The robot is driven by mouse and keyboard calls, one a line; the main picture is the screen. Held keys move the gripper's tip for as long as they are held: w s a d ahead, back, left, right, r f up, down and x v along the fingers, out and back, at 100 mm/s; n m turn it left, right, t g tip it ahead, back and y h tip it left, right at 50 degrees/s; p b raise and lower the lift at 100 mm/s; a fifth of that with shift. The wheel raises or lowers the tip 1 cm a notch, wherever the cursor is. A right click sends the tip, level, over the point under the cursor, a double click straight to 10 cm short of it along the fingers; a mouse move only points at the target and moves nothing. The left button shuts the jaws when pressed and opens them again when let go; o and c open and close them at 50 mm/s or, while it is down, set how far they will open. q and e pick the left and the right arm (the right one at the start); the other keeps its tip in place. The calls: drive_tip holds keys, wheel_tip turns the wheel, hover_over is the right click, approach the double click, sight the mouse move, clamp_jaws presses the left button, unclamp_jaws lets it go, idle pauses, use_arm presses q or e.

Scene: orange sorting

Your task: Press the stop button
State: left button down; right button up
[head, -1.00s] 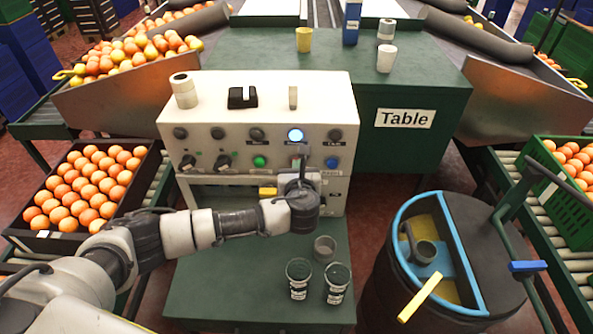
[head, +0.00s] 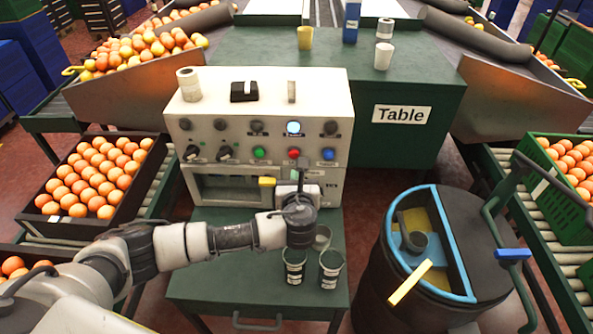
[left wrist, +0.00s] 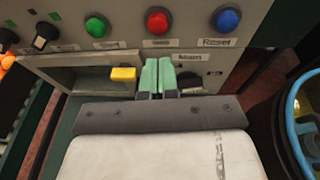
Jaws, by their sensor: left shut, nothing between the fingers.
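The red button (head: 294,153) sits on the front of the white control box (head: 265,95), between a green button (head: 260,153) and a blue button (head: 328,154). It also shows in the left wrist view (left wrist: 158,20), with the green button left and the blue "Reset" button right. My left gripper (left wrist: 158,76) is shut and empty. Its green fingertips appear below the red button and do not cover it, beside a yellow handle (left wrist: 123,74). In the head view the gripper (head: 294,182) is low before the box, its fingertips hard to make out. My right gripper is not in view.
A white-blue lamp (head: 293,127) glows above the red button. Cups (head: 331,268) stand on the green lower table (head: 220,280) under my left arm. A dark round bin (head: 400,285) stands to the right. Crates of oranges (head: 95,180) flank the workspace.

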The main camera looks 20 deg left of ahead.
use_arm(q)
drive_tip(key=v, duration=0.6)
drive_tip(key=shift+s+r, duration=0.1)
idle(0.6)
